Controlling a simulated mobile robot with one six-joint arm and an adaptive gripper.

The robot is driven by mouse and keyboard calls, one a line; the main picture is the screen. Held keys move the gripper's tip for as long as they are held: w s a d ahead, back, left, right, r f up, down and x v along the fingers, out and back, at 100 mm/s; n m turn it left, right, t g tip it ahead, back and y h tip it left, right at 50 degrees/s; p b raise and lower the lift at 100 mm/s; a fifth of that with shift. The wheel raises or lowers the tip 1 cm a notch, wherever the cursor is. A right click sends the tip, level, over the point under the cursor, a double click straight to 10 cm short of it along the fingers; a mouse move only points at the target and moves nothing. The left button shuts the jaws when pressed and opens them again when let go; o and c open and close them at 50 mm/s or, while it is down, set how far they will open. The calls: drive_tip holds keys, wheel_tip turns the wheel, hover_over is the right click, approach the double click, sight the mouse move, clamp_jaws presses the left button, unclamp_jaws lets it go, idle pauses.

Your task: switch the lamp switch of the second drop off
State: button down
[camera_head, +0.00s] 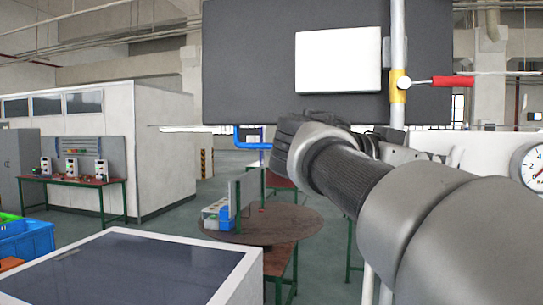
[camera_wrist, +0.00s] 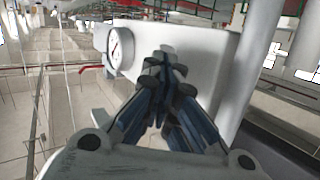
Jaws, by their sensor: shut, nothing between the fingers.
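I cannot make out a lamp switch or a second drop in either view. My gripper (camera_wrist: 165,60) is shut and empty in the wrist view, its dark fingers meeting at the tips. In front of it is a white panel with a round gauge (camera_wrist: 119,47), to the left of the fingertips. In the head view my arm reaches in from the lower right and hides most of my gripper. A blank white box (camera_head: 338,61) is on the dark board (camera_head: 250,60) above my wrist.
A gauge (camera_head: 537,168) is at the right edge. A round table (camera_head: 285,226) and a bench with small devices (camera_head: 72,181) stand farther back. A white-framed dark panel (camera_head: 130,270) is near.

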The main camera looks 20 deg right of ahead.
drive_tip(key=shift+f+n+h+b, duration=0.35)
drive_tip(key=shift+h+b, duration=0.35)
drive_tip(key=shift+b, duration=1.05)
